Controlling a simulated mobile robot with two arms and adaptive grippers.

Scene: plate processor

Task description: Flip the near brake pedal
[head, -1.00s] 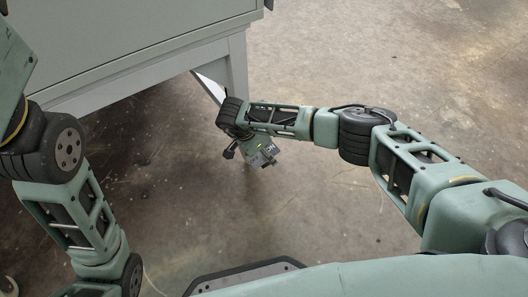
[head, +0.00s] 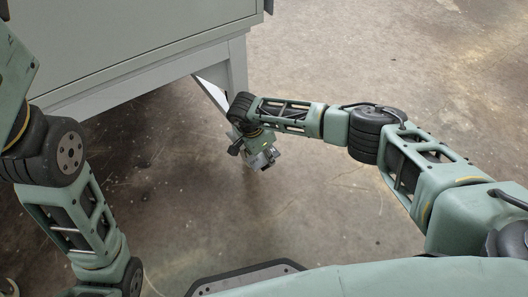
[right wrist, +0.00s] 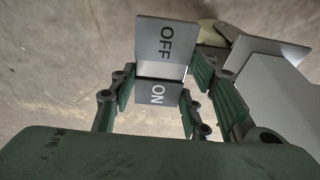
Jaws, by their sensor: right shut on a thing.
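The brake pedal (right wrist: 165,45) shows in the right wrist view as a grey two-part plate, with OFF on its upper part and ON on its lower part. My right gripper (right wrist: 160,82) has its green fingers on either side of the plate and is shut on it near the ON part. In the head view my right gripper (head: 262,157) is low by the cabinet's near right leg, and it hides the pedal there. My left arm comes in at the left of the head view, but its gripper is out of sight.
A large grey cabinet (head: 130,45) fills the upper left, with open space beneath it. Its leg (head: 237,66) stands just beyond my right wrist. A pale round part, perhaps a caster (right wrist: 211,34), is behind the pedal. The concrete floor (head: 400,60) to the right is clear.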

